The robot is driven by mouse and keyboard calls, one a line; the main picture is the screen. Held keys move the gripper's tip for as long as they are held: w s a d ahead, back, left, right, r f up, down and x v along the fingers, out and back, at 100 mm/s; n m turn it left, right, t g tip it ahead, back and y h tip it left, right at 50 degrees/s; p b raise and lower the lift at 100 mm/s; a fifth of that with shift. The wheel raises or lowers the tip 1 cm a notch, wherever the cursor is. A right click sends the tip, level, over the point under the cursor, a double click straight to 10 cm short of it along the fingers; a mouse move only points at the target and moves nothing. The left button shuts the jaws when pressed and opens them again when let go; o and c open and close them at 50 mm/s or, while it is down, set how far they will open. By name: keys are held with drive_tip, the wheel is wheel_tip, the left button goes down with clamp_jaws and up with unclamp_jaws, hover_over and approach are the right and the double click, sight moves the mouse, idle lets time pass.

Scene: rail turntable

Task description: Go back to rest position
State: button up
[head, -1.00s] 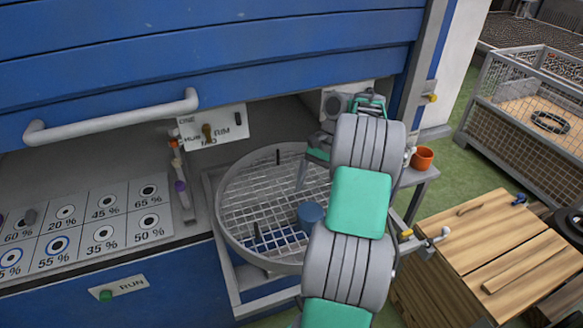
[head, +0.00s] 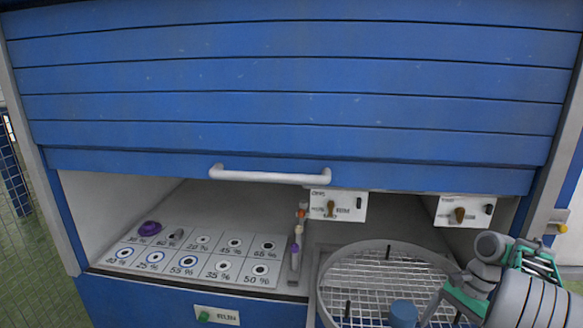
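My gripper (head: 440,303) is at the lower right in the head view, at the end of my grey and teal arm. It is over the right side of the round wire-mesh turntable (head: 345,264). One grey finger points down and left. The rest of the gripper is cut off or hidden by my arm, so I cannot tell whether it is open or shut, and I see nothing held in it. A blue cylinder (head: 404,312) stands on the mesh, just left of the finger.
A blue slatted shutter (head: 280,110) with a white handle (head: 270,176) hangs partly raised above the bay. A panel with percent-marked holes (head: 205,262) lies left, with a purple ring (head: 149,228) on it. Two white switch plates (head: 338,205) (head: 464,211) hang below the shutter.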

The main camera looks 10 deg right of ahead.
drive_tip(key=w+a+r+n+t+h, duration=0.15)
drive_tip(key=a+r+n, duration=0.3)
drive_tip(key=a, duration=0.65)
drive_tip(key=w+a+r+n+t+h, duration=0.1)
drive_tip(key=w+a+r+n, duration=0.3)
drive_tip(key=a, duration=0.6)
drive_tip(key=s+a+n+t+h, duration=0.1)
drive_tip(key=s+a+n+t, duration=0.1)
drive_tip(key=s+a+n, duration=0.4)
drive_tip(key=shift+s+a+f+h, duration=0.35)
drive_tip(key=shift+s+a, duration=1.25)
drive_tip(key=shift+s, duration=1.1)
drive_tip(key=shift+t, duration=0.25)
